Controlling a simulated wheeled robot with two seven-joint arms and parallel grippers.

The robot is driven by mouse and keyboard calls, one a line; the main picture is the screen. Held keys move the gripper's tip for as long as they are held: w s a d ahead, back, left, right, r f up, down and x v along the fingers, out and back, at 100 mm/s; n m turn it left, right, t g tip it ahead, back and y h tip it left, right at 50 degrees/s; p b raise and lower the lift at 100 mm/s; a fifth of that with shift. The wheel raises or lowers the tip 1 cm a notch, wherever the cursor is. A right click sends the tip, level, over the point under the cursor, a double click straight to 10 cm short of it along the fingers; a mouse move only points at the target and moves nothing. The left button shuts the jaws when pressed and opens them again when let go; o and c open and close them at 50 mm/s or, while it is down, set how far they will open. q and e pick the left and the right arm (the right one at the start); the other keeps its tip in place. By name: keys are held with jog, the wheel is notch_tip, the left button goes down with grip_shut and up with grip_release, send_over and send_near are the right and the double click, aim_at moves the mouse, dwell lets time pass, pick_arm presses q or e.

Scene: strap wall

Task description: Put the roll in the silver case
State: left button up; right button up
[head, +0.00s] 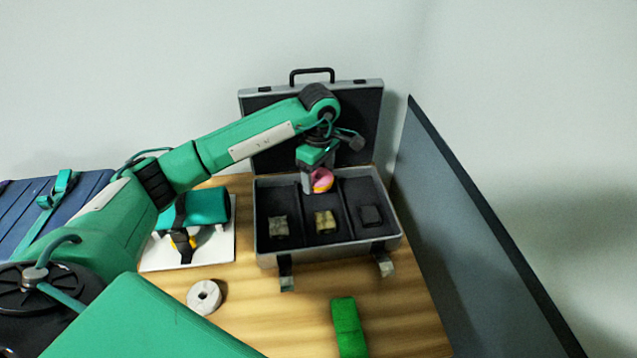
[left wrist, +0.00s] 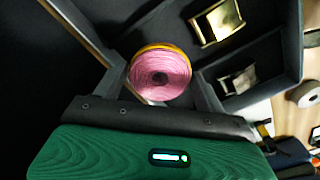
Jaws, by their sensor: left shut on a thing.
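The silver case (head: 328,251) stands open on the table, lid up at the back, with three dark compartments. My left gripper (head: 317,183) is shut on a pink roll (head: 323,180) with a yellow-orange edge. In the left wrist view the roll (left wrist: 160,75) sits between the two fingers (left wrist: 160,88), its round end with the dark core facing the camera. In the head view the roll appears over the back of the middle compartment. I cannot tell whether it touches the case. My right gripper is not in view.
A brass buckle (head: 325,222) lies in the middle compartment, a greyish buckle (head: 279,226) in the left, a black piece (head: 371,216) in the right. A white roll (head: 204,297), a green block (head: 348,327) and a white board (head: 218,252) with a teal bundle are on the table. A grey panel (head: 470,240) bounds the right.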

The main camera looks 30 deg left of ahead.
aim_at(318, 176)
pick_arm(q)
notch_tip(318, 176, down, 4)
jog(key=shift+s+r+p, duration=0.1)
jog(key=shift+p, duration=0.3)
jog(key=shift+f, duration=0.45)
jog(key=o, duration=0.4)
jog(key=shift+c, duration=0.2)
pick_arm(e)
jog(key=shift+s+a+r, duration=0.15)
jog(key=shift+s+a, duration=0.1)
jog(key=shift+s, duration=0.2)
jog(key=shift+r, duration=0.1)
